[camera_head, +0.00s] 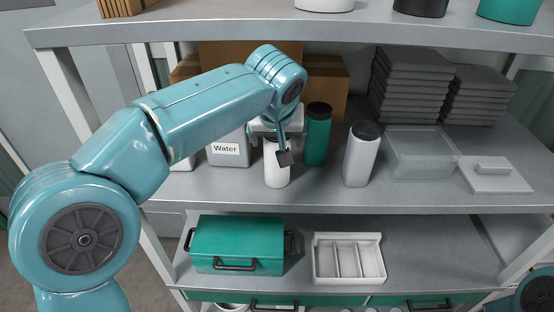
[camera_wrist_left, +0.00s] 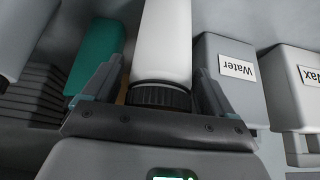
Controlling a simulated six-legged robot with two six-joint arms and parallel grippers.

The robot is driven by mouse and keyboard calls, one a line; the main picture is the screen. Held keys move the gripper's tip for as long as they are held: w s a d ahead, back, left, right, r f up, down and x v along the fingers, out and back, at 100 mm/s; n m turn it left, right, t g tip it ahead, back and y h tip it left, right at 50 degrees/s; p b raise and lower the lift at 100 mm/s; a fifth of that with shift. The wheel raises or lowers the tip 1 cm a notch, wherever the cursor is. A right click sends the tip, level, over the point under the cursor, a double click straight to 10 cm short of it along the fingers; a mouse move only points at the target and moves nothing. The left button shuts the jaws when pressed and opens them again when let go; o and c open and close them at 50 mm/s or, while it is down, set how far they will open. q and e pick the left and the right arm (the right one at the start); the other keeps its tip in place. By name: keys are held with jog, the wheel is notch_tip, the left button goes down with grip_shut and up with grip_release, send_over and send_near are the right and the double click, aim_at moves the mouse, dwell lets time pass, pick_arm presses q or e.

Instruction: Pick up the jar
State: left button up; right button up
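A white jar (camera_head: 275,172) stands on the middle shelf, its top hidden by my left gripper (camera_head: 280,140). In the left wrist view the white jar (camera_wrist_left: 163,40) shows its black lid (camera_wrist_left: 161,96) toward the palm. The fingers of my left gripper (camera_wrist_left: 160,68) are apart, one on each side of the jar, with small gaps showing. Two similar jars stand to its right: a green one (camera_head: 317,138) and a light grey one (camera_head: 361,158), both with dark lids. The green jar also shows in the left wrist view (camera_wrist_left: 96,58). My right gripper is out of view.
A grey container labelled Water (camera_head: 228,158) stands just left of the white jar; another labelled Wax (camera_wrist_left: 295,85) is beside it. A clear bin (camera_head: 420,165), a grey lid (camera_head: 495,178) and stacked dark trays (camera_head: 410,90) are on the right.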

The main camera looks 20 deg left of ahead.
pick_arm(q)
jog(key=shift+w+f, duration=0.1)
jog(key=c, duration=1.2)
